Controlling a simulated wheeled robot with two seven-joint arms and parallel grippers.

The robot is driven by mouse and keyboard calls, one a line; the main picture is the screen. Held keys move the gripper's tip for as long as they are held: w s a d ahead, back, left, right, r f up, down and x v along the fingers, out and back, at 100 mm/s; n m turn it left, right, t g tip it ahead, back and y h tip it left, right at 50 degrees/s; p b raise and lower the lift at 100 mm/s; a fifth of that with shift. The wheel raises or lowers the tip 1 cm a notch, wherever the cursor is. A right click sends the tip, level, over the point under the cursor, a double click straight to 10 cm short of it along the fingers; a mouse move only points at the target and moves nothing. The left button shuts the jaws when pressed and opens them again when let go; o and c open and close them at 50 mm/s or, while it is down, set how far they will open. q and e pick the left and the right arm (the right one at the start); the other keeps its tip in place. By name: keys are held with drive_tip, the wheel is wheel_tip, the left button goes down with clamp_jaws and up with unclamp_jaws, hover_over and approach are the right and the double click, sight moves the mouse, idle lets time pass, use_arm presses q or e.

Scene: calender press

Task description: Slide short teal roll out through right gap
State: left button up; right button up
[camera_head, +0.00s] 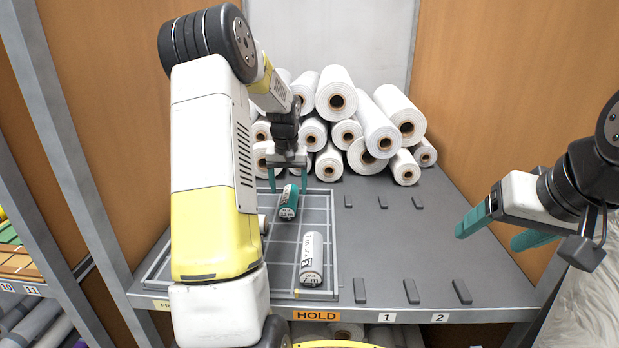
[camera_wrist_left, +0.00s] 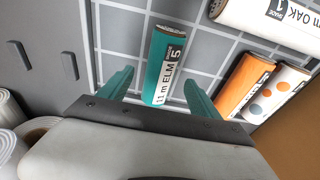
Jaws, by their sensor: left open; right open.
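The short teal roll (camera_head: 288,203) lies on the gridded area (camera_head: 283,251) of the shelf, its white label reading ELM 5. My left gripper (camera_head: 288,184) is open above the roll's far end. In the left wrist view the teal roll (camera_wrist_left: 165,68) lies ahead of and between the two teal fingers (camera_wrist_left: 158,92), with space on both sides. A longer white roll (camera_head: 312,260) labelled OAK lies nearer the front right of the grid. My right gripper (camera_head: 497,232) is open and empty over the shelf's right side.
Small grey blocks (camera_head: 411,291) stand in two rows right of the grid. White rolls (camera_head: 337,98) are piled behind. Shelf between block rows is clear.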

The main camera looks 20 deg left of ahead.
sight(289, 195)
use_arm(q)
drive_tip(key=shift+w+a+f, duration=0.1)
drive_tip(key=shift+w+f, duration=0.1)
drive_tip(key=shift+f, duration=1.1)
drive_tip(key=shift+w+f, duration=0.15)
drive_tip(key=shift+f, duration=1.1)
drive_tip(key=c, duration=1.5)
drive_tip(key=shift+s+d+r, duration=0.1)
drive_tip(key=shift+s+d, duration=0.3)
drive_tip(key=shift+s, duration=1.2)
drive_tip(key=shift+s+d+f, duration=0.1)
drive_tip(key=shift+s+d, duration=0.35)
drive_tip(key=shift+s, duration=1.2)
drive_tip(key=shift+s+d+r, duration=0.1)
drive_tip(key=shift+s+d, duration=0.3)
drive_tip(key=shift+s, duration=1.2)
drive_tip(key=shift+s+d, duration=0.4)
drive_tip(key=shift+s, duration=1.2)
drive_tip(key=shift+s+d, duration=0.45)
drive_tip(key=shift+s, duration=1.15)
drive_tip(key=shift+s+d, duration=0.4)
drive_tip(key=shift+s, duration=1.2)
drive_tip(key=shift+s+d, duration=0.2)
drive_tip(key=shift+s, duration=0.6)
drive_tip(key=shift+s+d, duration=0.25)
drive_tip(key=shift+s, duration=0.6)
drive_tip(key=shift+s+d, duration=0.2)
drive_tip(key=shift+s, duration=0.6)
drive_tip(key=shift+s, duration=0.1)
